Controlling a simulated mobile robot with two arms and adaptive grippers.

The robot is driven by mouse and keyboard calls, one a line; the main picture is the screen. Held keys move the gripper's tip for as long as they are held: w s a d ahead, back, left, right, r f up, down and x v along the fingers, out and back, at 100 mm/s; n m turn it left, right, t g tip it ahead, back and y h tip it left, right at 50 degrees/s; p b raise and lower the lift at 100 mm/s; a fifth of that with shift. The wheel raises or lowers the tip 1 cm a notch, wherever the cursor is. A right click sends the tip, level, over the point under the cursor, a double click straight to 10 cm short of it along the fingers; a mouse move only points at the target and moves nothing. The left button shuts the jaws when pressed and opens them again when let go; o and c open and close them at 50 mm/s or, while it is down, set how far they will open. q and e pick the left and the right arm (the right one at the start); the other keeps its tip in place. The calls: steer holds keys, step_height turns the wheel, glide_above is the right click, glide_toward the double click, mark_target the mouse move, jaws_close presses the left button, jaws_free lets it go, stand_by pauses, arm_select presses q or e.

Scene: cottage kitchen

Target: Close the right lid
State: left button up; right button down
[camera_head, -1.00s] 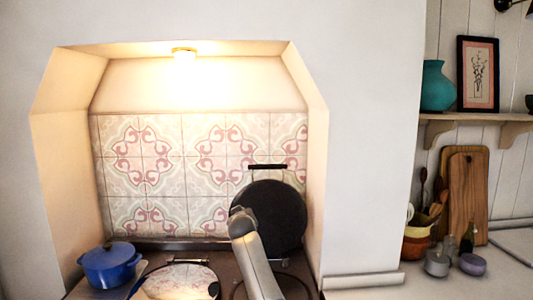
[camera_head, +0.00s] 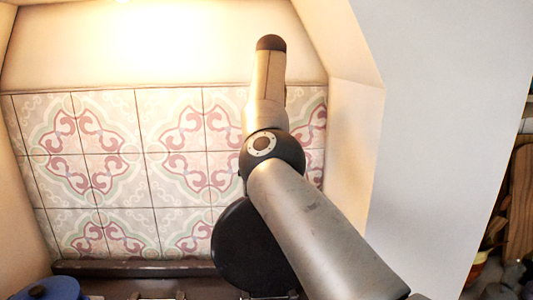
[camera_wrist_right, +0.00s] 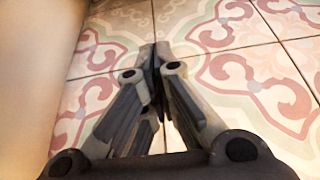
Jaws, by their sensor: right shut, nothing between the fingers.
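The right lid (camera_head: 240,252) is a round black disc standing raised at the back of the stove, low in the head view. My right arm crosses in front of it and hides its upper and right parts. My right gripper (camera_wrist_right: 155,52) shows in the right wrist view, shut and empty, with its fingertips together in front of the patterned tiles. The lid does not show in that view. In the head view I cannot make out the right gripper's fingers. My left gripper is not in view.
A blue pot (camera_head: 50,289) stands at the lower left. The tiled wall (camera_head: 120,170) backs the alcove, and its right side wall (camera_head: 352,150) stands close beside my arm. A wooden board (camera_head: 521,205) and other items are at the far right.

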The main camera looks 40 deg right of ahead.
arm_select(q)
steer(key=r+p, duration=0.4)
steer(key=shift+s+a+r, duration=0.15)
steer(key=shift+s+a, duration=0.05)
arm_select(e)
step_height(320, 180, down, 8)
steer(key=shift+s+a+f, duration=0.25)
steer(key=shift+s+a, duration=0.1)
steer(key=shift+a, duration=0.05)
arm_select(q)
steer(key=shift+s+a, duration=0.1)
arm_select(e)
steer(key=shift+s+a, duration=0.1)
steer(key=shift+s, duration=0.05)
